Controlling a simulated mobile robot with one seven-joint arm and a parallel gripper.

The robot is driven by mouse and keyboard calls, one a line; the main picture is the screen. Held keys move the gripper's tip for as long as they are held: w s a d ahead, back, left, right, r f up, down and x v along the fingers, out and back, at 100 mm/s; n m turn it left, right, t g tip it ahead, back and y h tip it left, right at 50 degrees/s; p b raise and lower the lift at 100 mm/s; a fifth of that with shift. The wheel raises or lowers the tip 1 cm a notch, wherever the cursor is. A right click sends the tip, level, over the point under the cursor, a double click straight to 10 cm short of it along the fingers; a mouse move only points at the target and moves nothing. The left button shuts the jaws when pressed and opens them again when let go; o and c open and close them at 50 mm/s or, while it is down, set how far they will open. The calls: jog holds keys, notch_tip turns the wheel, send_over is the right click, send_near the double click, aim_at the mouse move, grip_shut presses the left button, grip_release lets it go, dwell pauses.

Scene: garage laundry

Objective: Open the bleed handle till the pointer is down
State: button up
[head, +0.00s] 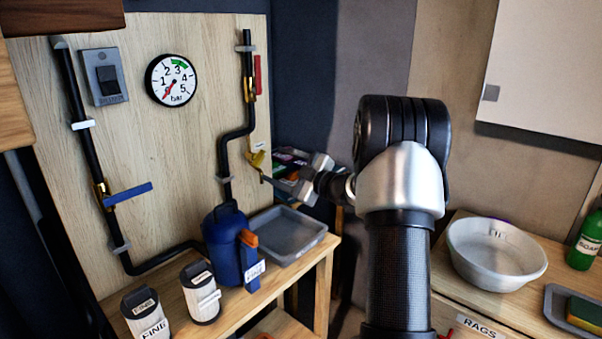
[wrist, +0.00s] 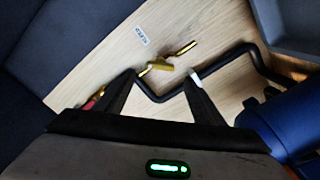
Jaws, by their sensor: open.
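The yellow bleed handle (head: 257,160) is on a small brass valve on the thin black pipe at the board's right side. In the wrist view, the yellow bleed valve (wrist: 160,66) lies just beyond the fingertips, under a small white label (wrist: 142,36). The round gauge (head: 171,80) has a red pointer slanting down and left from its centre, away from the green band at the top. My gripper (head: 290,178) is open beside the bleed valve, to its right. In the wrist view the fingers (wrist: 160,78) are spread, with nothing held between them.
A blue jug (head: 225,240) and a grey tray (head: 285,236) stand on the bench below. A red handle (head: 257,75) is above on the same pipe; a blue handle (head: 128,194) is on the left pipe. Two white tins stand at the front.

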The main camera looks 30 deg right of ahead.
jog(key=v, duration=0.9)
jog(key=shift+p, duration=0.3)
jog(key=shift+c, duration=0.3)
